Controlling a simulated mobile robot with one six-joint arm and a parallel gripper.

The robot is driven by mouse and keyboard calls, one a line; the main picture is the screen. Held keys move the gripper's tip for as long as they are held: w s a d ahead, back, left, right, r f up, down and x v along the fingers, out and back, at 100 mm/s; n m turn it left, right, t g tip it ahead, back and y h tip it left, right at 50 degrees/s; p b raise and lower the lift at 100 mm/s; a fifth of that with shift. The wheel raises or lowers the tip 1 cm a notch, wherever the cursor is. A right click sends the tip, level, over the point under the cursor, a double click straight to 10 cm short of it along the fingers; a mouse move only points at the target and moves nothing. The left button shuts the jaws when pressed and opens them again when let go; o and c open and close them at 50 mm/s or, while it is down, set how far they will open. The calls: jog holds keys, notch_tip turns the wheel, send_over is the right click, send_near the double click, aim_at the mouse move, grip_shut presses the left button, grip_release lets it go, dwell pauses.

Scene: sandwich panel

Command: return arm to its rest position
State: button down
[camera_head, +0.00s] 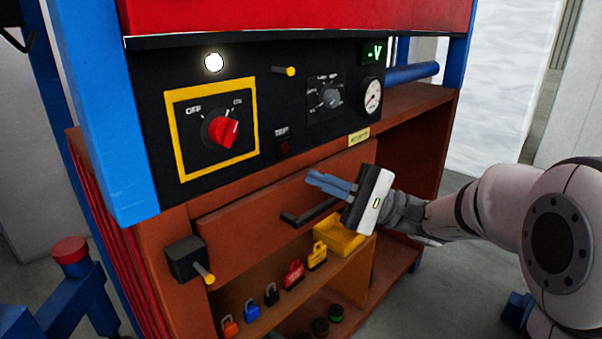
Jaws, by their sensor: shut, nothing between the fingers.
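My gripper (330,183) is at the middle of the view, at the end of my white arm (490,205), which reaches in from the right. Its blue-grey fingers are together and empty, pointing left. They show in front of the wooden drawer front (270,205), below the black control panel (150,110). The black drawer handle (310,212) is just below and left of the gripper. I cannot tell how far the fingers are from the drawer front.
The panel has a red rotary switch (222,131) on a yellow plate and a gauge (372,96). A black box with a yellow peg (187,260) sticks out at lower left. Several padlocks (292,275) and a yellow bin (338,236) sit below. Floor (440,285) shows at right.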

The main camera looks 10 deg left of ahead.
jog(key=shift+d+f, duration=0.1)
jog(key=shift+d, duration=0.1)
